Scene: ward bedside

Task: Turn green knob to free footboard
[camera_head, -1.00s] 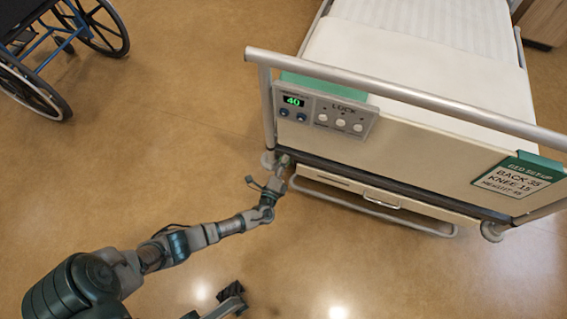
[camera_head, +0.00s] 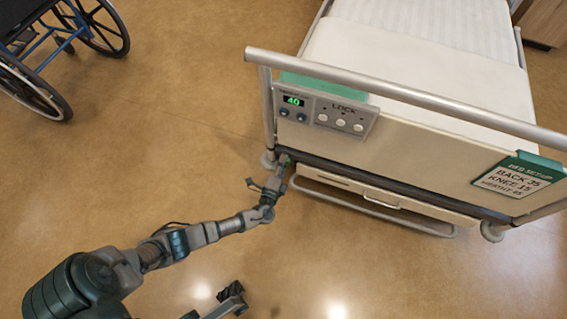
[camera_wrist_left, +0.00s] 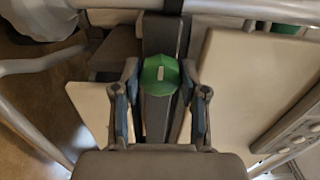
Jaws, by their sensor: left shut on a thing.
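The green knob (camera_wrist_left: 161,76) shows in the left wrist view as a faceted disc with a pale mark running nearly up and down. It sits on a dark bar at the bed end. My left gripper (camera_wrist_left: 160,82) has one finger on each side of the knob and is shut on it. In the head view my left gripper (camera_head: 283,162) is at the lower left corner of the footboard (camera_head: 430,155), and the knob is mostly hidden there. The footboard is upright on the bed. My right gripper (camera_head: 232,291) shows as a small dark part at the bottom edge, its jaws unclear.
A control panel (camera_head: 325,108) with a green "40" display and LOCK buttons hangs on the footboard. A setup card (camera_head: 518,178) hangs at its right. A low rail (camera_head: 375,210) juts out below. A wheelchair (camera_head: 60,55) stands upper left. The floor between is clear.

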